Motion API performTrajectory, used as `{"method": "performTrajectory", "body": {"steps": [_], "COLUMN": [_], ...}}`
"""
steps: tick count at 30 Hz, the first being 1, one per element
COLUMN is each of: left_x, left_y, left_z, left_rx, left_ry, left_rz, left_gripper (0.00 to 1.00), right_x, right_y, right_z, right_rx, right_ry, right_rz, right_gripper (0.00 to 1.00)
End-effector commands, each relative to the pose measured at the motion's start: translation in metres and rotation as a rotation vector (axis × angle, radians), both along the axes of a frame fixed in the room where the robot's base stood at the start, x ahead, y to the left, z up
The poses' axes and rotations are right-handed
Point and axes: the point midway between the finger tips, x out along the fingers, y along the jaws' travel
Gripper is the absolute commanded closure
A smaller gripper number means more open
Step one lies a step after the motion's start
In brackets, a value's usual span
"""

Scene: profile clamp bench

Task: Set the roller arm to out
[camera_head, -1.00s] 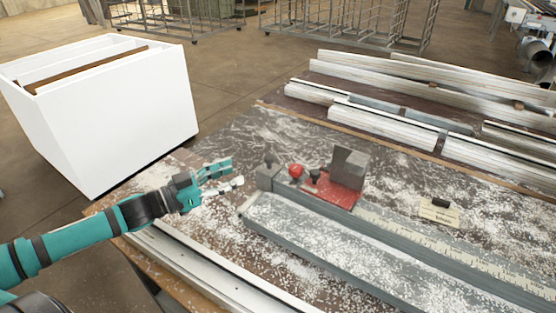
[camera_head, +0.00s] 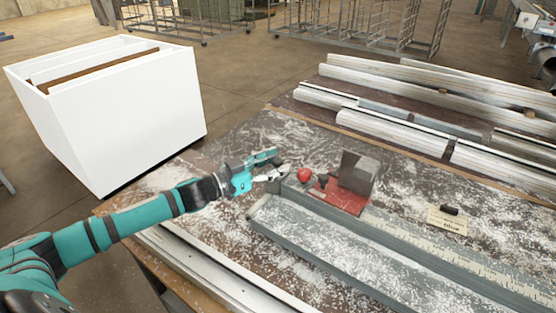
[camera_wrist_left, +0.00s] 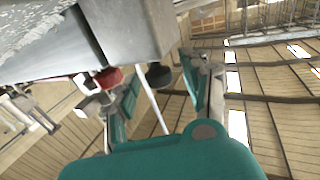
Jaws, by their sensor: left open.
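The clamp (camera_head: 345,196), with a red base and a grey upright block, sits at the left end of the long grey rail on the bench. It carries a red ball knob (camera_head: 304,175) and a small black knob (camera_head: 322,181). I cannot tell for sure which part is the roller arm. My left gripper (camera_head: 276,165) is open at the rail's left end, overlapping the grey end block there. In the left wrist view, a dark round knob (camera_wrist_left: 158,76) below a grey block lies between the open fingers; contact cannot be told. My right gripper is not in view.
A label plate (camera_head: 449,219) with a black top piece lies right of the clamp. Pale profiles (camera_head: 400,128) lie along the back of the bench. A white bin (camera_head: 125,120) stands on the floor at left. White shavings cover the bench.

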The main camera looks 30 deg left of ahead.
Motion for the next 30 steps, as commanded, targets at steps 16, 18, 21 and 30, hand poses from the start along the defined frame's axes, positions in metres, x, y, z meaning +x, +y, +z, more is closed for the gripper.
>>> {"method": "performTrajectory", "body": {"steps": [16, 18, 21, 30], "left_x": [0.0104, 0.0104, 0.0103, 0.0101], "left_y": [-0.0064, -0.0064, -0.0064, -0.0065], "left_z": [0.0000, 0.0000, 0.0001, -0.0001], "left_rx": [0.001, 0.001, 0.001, 0.001], "left_ry": [0.001, 0.000, 0.000, 0.000], "left_rz": [-0.001, -0.001, -0.001, -0.001], "left_gripper": [0.59, 0.68, 0.81, 1.00], "right_x": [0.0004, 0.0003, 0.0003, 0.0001], "right_y": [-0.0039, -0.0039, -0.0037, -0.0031], "right_z": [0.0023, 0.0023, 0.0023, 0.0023], "right_rx": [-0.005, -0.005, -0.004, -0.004], "right_ry": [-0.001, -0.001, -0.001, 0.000], "right_rz": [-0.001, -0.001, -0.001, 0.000], "right_gripper": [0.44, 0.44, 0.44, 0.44]}}
